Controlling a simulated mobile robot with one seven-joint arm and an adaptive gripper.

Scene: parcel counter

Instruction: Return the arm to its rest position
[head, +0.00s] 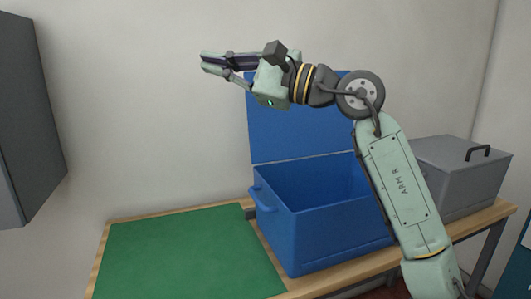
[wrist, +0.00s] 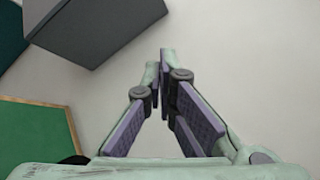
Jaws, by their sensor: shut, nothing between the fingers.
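My gripper (head: 206,62) is raised high above the counter in the head view, pointing left in front of the pale wall. In the wrist view its fingers (wrist: 164,62) come together at the tips, with nothing between them. My arm rises from the lower right and bends at the elbow. It passes in front of the open blue box's right side and hides part of it.
The blue box (head: 325,232) stands open on the wooden counter, its lid upright. A green mat (head: 185,258) lies clear at left. A grey lidded box (head: 455,180) stands at right. A dark grey cabinet (head: 28,120) hangs at the left and shows in the wrist view (wrist: 95,28).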

